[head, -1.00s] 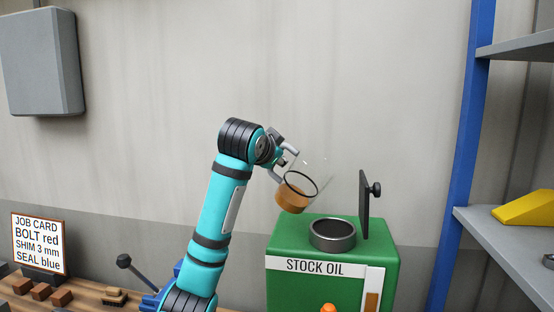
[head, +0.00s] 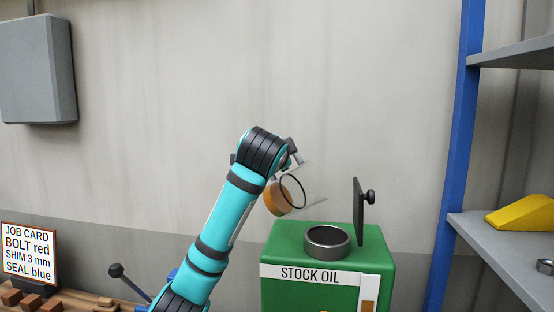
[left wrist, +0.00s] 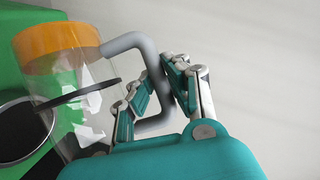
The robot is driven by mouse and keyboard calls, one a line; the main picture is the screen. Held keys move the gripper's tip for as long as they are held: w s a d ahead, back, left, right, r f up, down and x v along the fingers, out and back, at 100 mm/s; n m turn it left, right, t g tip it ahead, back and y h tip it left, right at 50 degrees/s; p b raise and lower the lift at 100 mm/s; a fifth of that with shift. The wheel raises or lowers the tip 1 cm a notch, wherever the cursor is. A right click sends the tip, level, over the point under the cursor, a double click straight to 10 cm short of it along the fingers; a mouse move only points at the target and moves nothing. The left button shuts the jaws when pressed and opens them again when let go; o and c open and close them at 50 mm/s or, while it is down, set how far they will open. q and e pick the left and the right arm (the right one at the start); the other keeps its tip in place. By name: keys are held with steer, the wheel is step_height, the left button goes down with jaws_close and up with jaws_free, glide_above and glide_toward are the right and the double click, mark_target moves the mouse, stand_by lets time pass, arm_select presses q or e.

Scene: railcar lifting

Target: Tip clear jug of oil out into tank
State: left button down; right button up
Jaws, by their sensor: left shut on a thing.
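The clear jug (head: 312,186) is strongly tilted above the tank, with its open end to the right. Amber oil (head: 274,201) shows at its lower left end, and a dark ring goes around it. My left gripper (head: 294,155) is shut on the jug's grey handle (left wrist: 125,43), as the left wrist view shows. The green tank (head: 290,242), labelled STOCK OIL, has a round metal filler neck (head: 327,250) below the jug and slightly right. Its black lid (head: 360,211) stands upright. I see no oil stream. My right gripper is out of view.
A shelf rack with a blue post (head: 454,170) stands at the right, holding a yellow wedge (head: 524,212). A job card (head: 28,252) and small blocks are on the bench at lower left. A grey box (head: 38,70) hangs on the wall.

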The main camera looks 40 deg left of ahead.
mark_target(303, 162)
arm_select(q)
steer(key=shift+d+r+m+y, duration=0.15)
steer(key=shift+d+m+y, duration=0.25)
steer(key=shift+d, duration=0.05)
steer(key=shift+w+d+m+t+y+p, duration=0.2)
steer(key=shift+d+m+t+y+p, duration=0.15)
steer(key=shift+d+m, duration=0.6)
steer(key=shift+w+d+f+m+t+y, duration=0.1)
steer(key=shift+d+f+m+t+y, duration=0.15)
steer(key=shift+d+m, duration=0.4)
steer(key=shift+w+d+f+m+t, duration=0.1)
steer(key=shift+d+f+m, duration=0.2)
steer(key=shift+d, duration=0.5)
steer(key=shift+w+d+r+m+t+y+p, duration=0.1)
steer(key=shift+d+r+m+t+p, duration=0.1)
steer(key=shift+d+m+p, duration=0.4)
steer(key=shift+w+d+r+m+t+y+p, duration=0.1)
steer(key=shift+d+r+m+t+p, duration=0.2)
steer(key=shift+d, duration=0.35)
steer(key=shift+d+r+m+t+y+p, duration=0.1)
steer(key=shift+d+r+m+p, duration=0.05)
steer(key=shift+d+m+p, duration=0.45)
steer(key=shift+d, duration=0.15)
